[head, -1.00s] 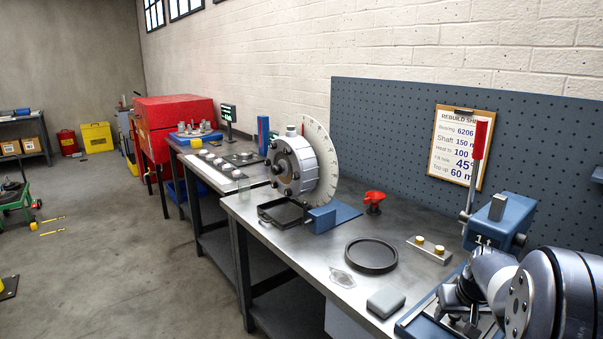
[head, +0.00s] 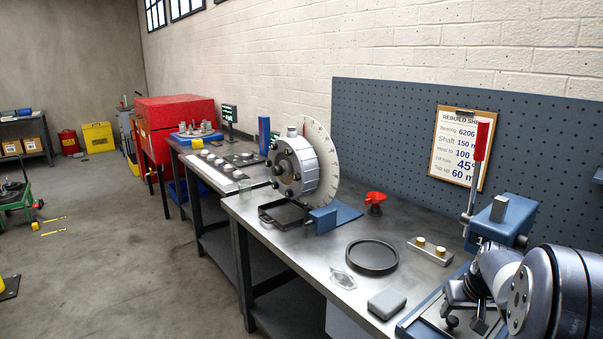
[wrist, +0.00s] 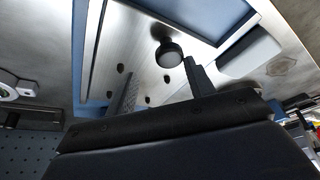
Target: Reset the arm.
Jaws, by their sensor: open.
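My gripper (head: 462,298) is at the lower right in the head view, low over a blue-edged metal fixture (head: 408,326) on the bench. In the wrist view my gripper (wrist: 162,78) has its two dark fingers apart, with nothing held between them. A round black knob (wrist: 168,55) shows near the fingertips, over a metal plate (wrist: 115,55) with several holes. I cannot tell whether a finger touches the knob. My wrist hides part of the fixture in the head view.
A blue press-like unit with a red-handled lever (head: 481,142) stands close behind my gripper. The rotor with a graduated disc (head: 322,165) stands farther left. A pegboard (head: 390,130) closes the back.

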